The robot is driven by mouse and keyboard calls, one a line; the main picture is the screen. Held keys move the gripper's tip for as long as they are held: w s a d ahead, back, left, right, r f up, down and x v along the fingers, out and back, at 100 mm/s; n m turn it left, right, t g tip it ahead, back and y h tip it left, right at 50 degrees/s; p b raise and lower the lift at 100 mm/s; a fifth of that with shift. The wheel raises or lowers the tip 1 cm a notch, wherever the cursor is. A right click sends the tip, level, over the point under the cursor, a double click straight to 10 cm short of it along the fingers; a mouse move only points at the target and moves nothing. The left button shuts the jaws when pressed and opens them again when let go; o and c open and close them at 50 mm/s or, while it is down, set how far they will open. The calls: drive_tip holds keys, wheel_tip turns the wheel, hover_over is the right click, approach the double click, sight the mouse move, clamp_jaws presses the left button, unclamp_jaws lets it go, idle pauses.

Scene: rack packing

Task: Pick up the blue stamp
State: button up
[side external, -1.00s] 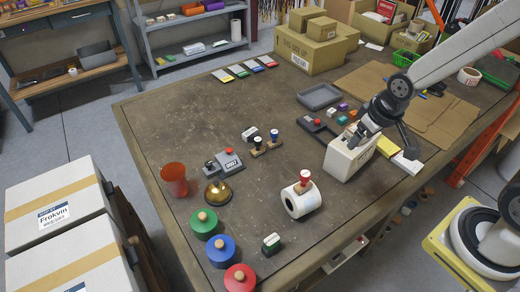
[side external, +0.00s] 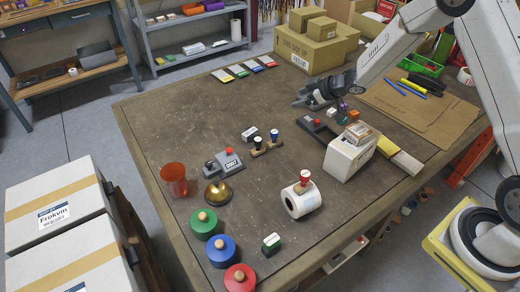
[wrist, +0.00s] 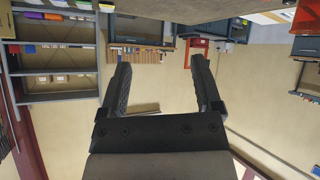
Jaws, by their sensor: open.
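A small stamp with a dark blue handle (side external: 273,134) stands upright in a wooden holder (side external: 268,151), beside a black-handled stamp (side external: 256,143), near the middle of the table in the side view. My gripper (side external: 300,101) is in the air behind and to the right of that holder, apart from it, pointing left. In the wrist view its two fingers (wrist: 160,65) are spread wide with nothing between them. The wrist view faces the room and shows no stamp.
A white box-shaped dispenser (side external: 350,158) stands to the right, with a small brown package on top. A red-handled stamp (side external: 305,178) rests at a white roll (side external: 300,201). A grey device (side external: 222,164) and a brass bell (side external: 217,192) are left of the holder.

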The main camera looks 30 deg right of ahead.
sight(279, 142)
drive_tip(key=f+n+g+y, duration=0.1)
drive_tip(key=f+y, duration=0.1)
drive_tip(key=f, duration=0.1)
drive_tip(key=s+f+n+g+y, duration=0.1)
drive_tip(key=f+y, duration=0.1)
drive_tip(key=f, duration=0.1)
drive_tip(key=f+n+g+y, duration=0.1)
drive_tip(key=f+n, duration=0.1)
drive_tip(key=f, duration=0.1)
drive_tip(key=shift+s+a+f+y, duration=0.1)
drive_tip(key=shift+s+f+y, duration=0.1)
drive_tip(key=shift+y, duration=0.2)
drive_tip(key=shift+a, duration=0.1)
drive_tip(key=shift+x, duration=3.8)
drive_tip(key=shift+w+r, duration=0.1)
drive_tip(key=shift+r, duration=0.05)
clamp_jaws()
